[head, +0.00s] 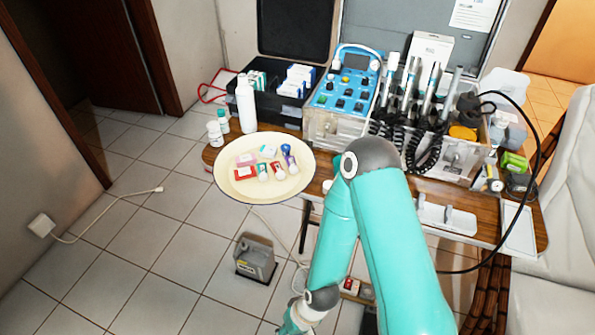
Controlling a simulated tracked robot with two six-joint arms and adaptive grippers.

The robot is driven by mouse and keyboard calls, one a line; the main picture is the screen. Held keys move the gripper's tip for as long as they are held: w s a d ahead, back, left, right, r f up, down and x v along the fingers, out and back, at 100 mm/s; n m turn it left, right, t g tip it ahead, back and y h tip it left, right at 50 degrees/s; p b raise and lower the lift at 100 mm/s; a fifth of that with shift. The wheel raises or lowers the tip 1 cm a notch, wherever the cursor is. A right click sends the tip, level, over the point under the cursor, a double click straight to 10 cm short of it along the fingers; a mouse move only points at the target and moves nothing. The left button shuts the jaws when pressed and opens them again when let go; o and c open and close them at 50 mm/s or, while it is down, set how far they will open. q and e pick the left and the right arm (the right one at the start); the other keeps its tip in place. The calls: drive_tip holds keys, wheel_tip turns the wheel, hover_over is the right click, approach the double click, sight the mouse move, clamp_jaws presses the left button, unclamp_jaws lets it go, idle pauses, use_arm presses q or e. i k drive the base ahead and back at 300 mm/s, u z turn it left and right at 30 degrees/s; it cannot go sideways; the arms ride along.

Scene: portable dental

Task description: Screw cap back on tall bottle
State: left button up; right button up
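A tall white bottle (246,105) stands upright at the left end of the wooden table, behind the plate. Its top is too small to tell whether a cap is on it. I cannot make out a loose cap for certain. A teal arm of mine rises from the lower right, bends at a grey elbow in front of the table and runs down to the bottom edge. Its wrist end is cut off there, so its fingers do not show. No gripper is seen near the bottle.
Two small white bottles (215,134) stand left of the tall bottle. A round cream plate (225,184) with several tubes and small packs overhangs the table's front. A black organizer (284,109), a blue control unit (345,92) and dental handpieces (410,85) fill the back.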

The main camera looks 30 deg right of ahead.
sight(244, 95)
drive_tip(key=z, duration=0.1)
drive_tip(key=i, duration=0.9)
drive_tip(key=z, duration=0.55)
